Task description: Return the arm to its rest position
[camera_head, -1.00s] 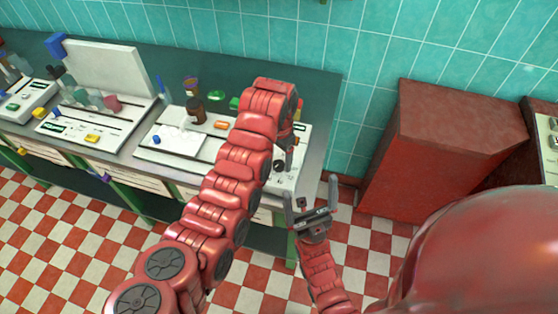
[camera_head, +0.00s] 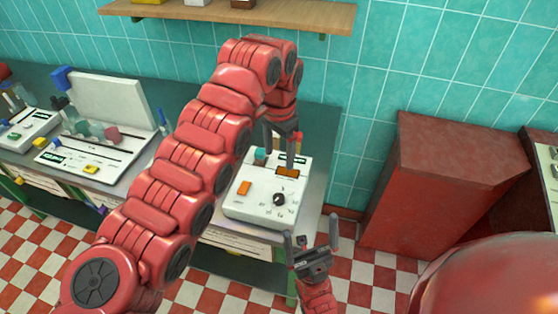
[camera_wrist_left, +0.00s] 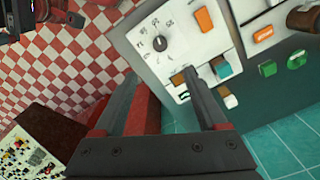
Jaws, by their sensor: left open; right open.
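My left arm, red and segmented, reaches up from the lower left in the head view. Its left gripper (camera_head: 281,138) hangs down over the right end of the bench, above a white control box (camera_head: 255,205) with a black knob and an orange button. The left wrist view shows its two dark fingers apart, with nothing between them (camera_wrist_left: 158,78); the knob panel (camera_wrist_left: 170,38) lies beyond them. My right gripper (camera_head: 312,245) points up, open and empty, in front of the bench's right end. No kettle shows.
A wooden shelf (camera_head: 240,14) is on the tiled wall above the left arm. A red cabinet (camera_head: 445,180) stands right of the bench. White devices (camera_head: 95,155) with bottles stand on the left of the bench (camera_head: 325,125). My arm hides the middle. Checkered floor lies in front.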

